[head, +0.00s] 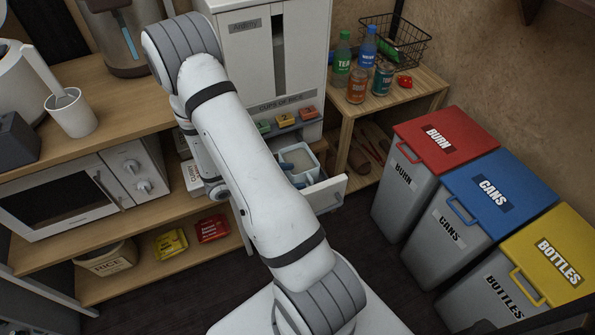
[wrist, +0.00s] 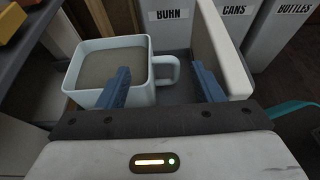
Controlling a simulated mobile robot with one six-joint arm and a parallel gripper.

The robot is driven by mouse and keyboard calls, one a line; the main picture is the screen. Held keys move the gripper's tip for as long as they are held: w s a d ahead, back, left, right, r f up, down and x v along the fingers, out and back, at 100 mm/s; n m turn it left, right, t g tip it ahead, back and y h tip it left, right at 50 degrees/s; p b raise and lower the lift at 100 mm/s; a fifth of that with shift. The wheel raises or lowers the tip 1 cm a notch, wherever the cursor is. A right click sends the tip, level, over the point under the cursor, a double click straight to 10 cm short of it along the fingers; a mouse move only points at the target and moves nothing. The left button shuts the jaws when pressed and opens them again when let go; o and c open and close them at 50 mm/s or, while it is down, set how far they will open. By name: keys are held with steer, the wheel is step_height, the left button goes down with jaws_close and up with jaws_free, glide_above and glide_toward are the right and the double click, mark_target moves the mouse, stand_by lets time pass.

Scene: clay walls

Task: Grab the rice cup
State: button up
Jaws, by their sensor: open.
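The rice cup (wrist: 88,92) is a pale blue, squarish cup filled with greyish rice, sitting in an open drawer. Its handle (wrist: 176,70) points right in the wrist view. In the head view the cup (head: 306,178) shows partly behind my arm. My gripper (wrist: 164,82) is open, its two blue fingers apart. The left finger overlaps the cup's right front side, and the handle appears between the fingers. I cannot tell whether any finger touches the cup.
The drawer (head: 331,192) is pulled out of the white rice dispenser (head: 256,64); its front panel (wrist: 222,48) stands close to the right finger. Red, blue and yellow-lidded bins (head: 447,140) stand to the right. A shelf (head: 80,93) with a microwave (head: 70,197) is at left.

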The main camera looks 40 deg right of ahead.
mark_target(302, 175)
steer(key=x, duration=0.4)
steer(key=shift+c, duration=0.4)
jaws_close()
stand_by(0.4)
